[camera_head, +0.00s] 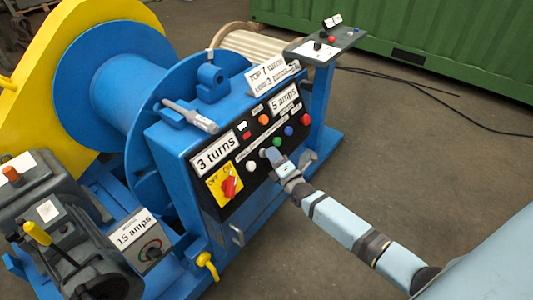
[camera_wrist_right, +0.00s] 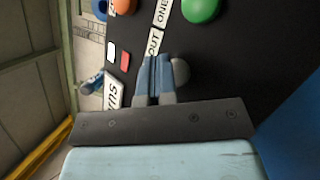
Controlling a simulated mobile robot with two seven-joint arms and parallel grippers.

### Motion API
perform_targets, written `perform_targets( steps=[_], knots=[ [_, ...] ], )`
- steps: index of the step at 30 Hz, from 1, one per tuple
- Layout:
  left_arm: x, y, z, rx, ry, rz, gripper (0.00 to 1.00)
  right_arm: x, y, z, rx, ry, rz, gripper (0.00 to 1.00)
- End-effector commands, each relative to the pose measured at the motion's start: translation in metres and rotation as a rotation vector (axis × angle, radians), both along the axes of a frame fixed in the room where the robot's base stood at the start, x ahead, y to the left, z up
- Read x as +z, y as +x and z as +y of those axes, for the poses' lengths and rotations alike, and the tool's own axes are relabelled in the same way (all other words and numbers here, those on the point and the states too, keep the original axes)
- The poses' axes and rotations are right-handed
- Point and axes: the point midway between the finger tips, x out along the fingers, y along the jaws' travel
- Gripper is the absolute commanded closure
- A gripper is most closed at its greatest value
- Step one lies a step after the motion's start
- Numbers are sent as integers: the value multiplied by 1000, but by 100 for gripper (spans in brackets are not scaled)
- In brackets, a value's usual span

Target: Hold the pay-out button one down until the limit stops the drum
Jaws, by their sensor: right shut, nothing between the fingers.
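The blue drum (camera_head: 125,88) stands behind the black control panel (camera_head: 232,210) on a blue housing. The panel carries a row of round buttons: white (camera_head: 251,167), green (camera_head: 277,142), blue (camera_head: 288,131) and red (camera_head: 305,119). A grey dome-shaped button (camera_wrist_right: 181,72) is right beside my fingers in the wrist view. A label reading "OUT ONE" (camera_wrist_right: 155,38) lies just past the fingertips. My right gripper (camera_head: 273,155) is shut and empty, with its tips at the button row; it also shows in the wrist view (camera_wrist_right: 155,62). Whether the tips touch the panel or a button, I cannot tell. My left gripper is out of view.
A red switch on a yellow plate (camera_head: 225,185) sits at the panel's left end. A motor (camera_head: 60,220) stands at lower left. The floor at right is clear except for cables.

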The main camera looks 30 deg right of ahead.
Motion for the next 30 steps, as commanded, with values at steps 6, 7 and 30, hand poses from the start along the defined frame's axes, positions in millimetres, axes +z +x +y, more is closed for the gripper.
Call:
perform_targets(
  steps=[6, 7, 30],
  knots=[
    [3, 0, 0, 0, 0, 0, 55, 2, -2, -1, 0, 0, 1, 100],
    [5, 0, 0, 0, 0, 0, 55, 2, -3, -1, 0, 0, 1, 100],
    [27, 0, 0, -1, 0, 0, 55, 14, -21, -9, 0, 0, 1, 100]
  ],
)
